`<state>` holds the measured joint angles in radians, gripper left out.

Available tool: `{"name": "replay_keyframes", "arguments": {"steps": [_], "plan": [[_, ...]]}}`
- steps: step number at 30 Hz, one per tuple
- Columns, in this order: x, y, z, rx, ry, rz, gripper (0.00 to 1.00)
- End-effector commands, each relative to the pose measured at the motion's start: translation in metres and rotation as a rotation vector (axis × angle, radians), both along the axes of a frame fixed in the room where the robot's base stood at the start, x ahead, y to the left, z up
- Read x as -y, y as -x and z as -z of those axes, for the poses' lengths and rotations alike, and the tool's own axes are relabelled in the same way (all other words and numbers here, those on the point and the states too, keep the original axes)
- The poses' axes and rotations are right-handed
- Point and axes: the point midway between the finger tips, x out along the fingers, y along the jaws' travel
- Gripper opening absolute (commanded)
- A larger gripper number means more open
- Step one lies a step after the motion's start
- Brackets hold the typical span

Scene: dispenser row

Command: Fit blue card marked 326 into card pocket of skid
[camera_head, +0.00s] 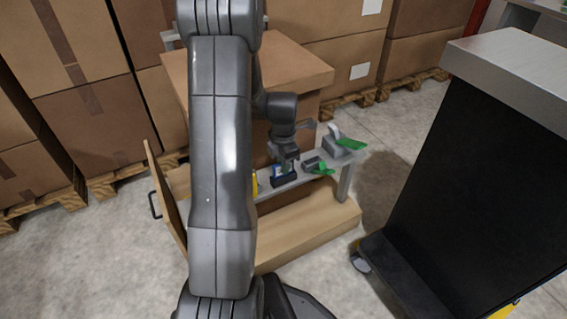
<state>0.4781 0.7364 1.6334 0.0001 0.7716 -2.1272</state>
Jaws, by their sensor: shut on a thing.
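My gripper (285,162) points down over the grey shelf of the dispenser row. It is shut on what looks like the blue card (277,171), a small blue and white piece right under the fingers. The number on the card is too small to read. A dark box-like holder (285,181) stands directly below the card, at the front of the shelf. I cannot tell whether the card is inside it or just above or behind it. I cannot make out a card pocket for certain. My arm hides the left part of the shelf.
Grey dispensers with green tongues (348,143) stand on the shelf (305,178) to the right. A yellow item (254,183) is beside my arm. A tilted wooden panel (166,203) stands left. Large cartons (340,65) are behind; a black cabinet (455,190) is right.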

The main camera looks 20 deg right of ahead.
Motion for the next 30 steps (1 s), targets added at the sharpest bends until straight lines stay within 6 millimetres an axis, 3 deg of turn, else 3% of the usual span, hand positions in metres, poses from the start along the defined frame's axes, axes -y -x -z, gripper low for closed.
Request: {"name": "replay_keyframes", "arguments": {"steps": [13, 14, 17, 26, 30], "plan": [[0.000, 0.000, 0.001, 0.000, 0.000, 0.000, 0.00], [0.000, 0.000, 0.001, 0.000, 0.000, 0.000, 0.14], [0.000, 0.000, 0.001, 0.000, 0.000, 0.000, 0.34], [0.000, 0.000, -0.001, 0.000, 0.000, 0.000, 0.36], [0.000, 0.000, -0.013, 0.002, 0.001, 0.000, 0.36]]}}
